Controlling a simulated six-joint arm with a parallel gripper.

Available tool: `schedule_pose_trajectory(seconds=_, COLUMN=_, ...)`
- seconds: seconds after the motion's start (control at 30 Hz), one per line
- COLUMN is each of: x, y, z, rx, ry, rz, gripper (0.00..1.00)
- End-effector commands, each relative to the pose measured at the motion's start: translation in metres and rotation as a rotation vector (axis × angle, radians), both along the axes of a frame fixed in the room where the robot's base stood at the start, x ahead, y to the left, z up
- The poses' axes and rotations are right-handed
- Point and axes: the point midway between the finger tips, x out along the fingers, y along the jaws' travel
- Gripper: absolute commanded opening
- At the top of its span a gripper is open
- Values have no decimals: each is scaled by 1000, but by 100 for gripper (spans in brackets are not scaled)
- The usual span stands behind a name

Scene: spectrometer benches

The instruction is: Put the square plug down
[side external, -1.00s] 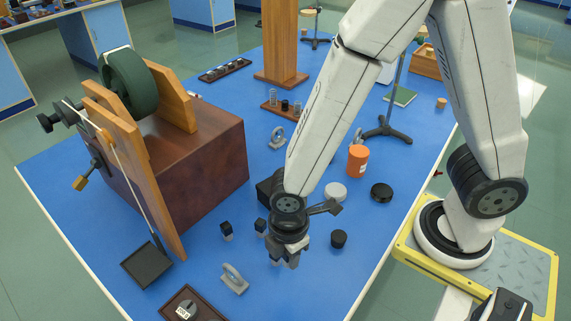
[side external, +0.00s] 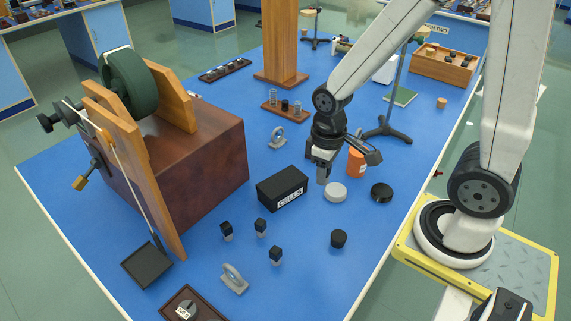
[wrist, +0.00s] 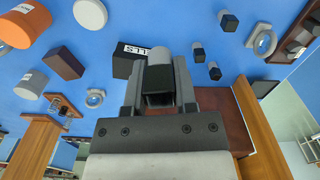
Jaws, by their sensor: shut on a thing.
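My gripper (side external: 322,178) is shut on the square plug (wrist: 158,82), a dark block with a light grey far end, seen between the fingers in the wrist view. In the side view the fingers mostly hide it. My gripper hangs above the blue bench, just behind and right of the black CELLS box (side external: 282,188). Three similar small dark plugs with grey lower ends stand apart on the bench: one at left (side external: 226,230), one in the middle (side external: 260,227), one nearer the front (side external: 275,255). They also show in the wrist view (wrist: 214,72).
An orange bottle (side external: 356,163), a white disc (side external: 335,192) and a black disc (side external: 381,192) are right of my gripper. A round black knob (side external: 339,238) stands nearer. A ring mount (side external: 277,138) and a stand (side external: 387,130) are behind. The right front of the bench is clear.

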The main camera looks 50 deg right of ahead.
Motion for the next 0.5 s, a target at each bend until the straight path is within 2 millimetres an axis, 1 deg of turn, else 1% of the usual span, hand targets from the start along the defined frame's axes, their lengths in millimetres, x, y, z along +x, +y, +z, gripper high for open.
schedule_pose_trajectory(seconds=0.03, x=-1, y=-7, z=3, rx=-1, ry=-3, rz=-43, gripper=0)
schedule_pose_trajectory(seconds=0.2, x=-4, y=-19, z=8, rx=0, ry=-1, rz=-130, gripper=0)
schedule_pose_trajectory(seconds=0.5, x=-4, y=-22, z=9, rx=0, ry=-1, rz=-155, gripper=0)
